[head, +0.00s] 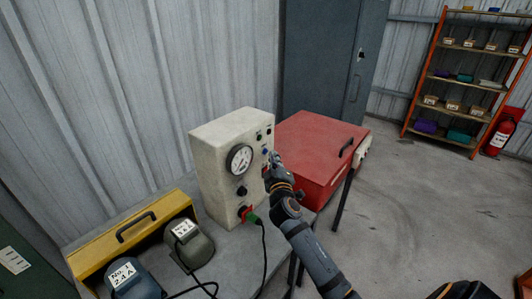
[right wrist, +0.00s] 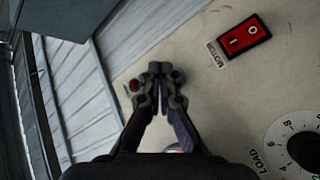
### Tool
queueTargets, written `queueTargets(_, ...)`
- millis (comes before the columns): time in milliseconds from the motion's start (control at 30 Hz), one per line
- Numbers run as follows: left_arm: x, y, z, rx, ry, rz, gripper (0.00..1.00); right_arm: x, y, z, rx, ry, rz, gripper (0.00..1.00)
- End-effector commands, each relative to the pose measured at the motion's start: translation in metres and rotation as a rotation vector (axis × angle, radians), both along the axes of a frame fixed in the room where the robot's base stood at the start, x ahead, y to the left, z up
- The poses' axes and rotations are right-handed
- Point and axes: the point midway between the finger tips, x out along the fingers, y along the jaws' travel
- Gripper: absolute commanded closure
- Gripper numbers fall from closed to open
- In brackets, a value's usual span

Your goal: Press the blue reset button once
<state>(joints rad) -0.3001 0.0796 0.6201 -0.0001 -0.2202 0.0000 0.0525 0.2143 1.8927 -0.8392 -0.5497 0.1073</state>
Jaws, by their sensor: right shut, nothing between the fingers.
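The cream control box (head: 215,150) stands on a grey bench, with a round gauge (head: 240,159) on its front. A small blue spot, perhaps the blue reset button (head: 265,151), shows at the panel's right side, just above my right gripper (head: 270,168). In the right wrist view, the shut, empty fingers (right wrist: 160,72) point at the cream panel. I cannot tell whether they touch it. No blue button shows in that view; the fingers may cover it. A small red round part (right wrist: 134,85) shows beside the fingertips. My left gripper is out of view.
A red rocker switch (right wrist: 245,37) marked MOTOR and a LOAD dial (right wrist: 303,148) are on the panel. A red case (head: 305,150) stands right of the box. A yellow case (head: 130,240) and dark units marked No.1 and No.2 are at left. A green-plugged cable (head: 264,245) hangs in front.

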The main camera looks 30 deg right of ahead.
Motion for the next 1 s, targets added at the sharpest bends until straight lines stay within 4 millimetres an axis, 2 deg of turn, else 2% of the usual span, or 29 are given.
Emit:
queueTargets(167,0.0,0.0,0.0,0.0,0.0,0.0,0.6,-0.006,-0.003,0.0,-0.002,0.0,-0.001,1.0)
queueTargets(600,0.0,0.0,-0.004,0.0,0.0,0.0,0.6,-0.044,-0.018,0.0,-0.002,0.0,-0.001,1.0)
queueTargets(1000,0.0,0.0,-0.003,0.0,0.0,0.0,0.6,-0.046,-0.019,0.0,0.0,0.001,-0.001,1.0)
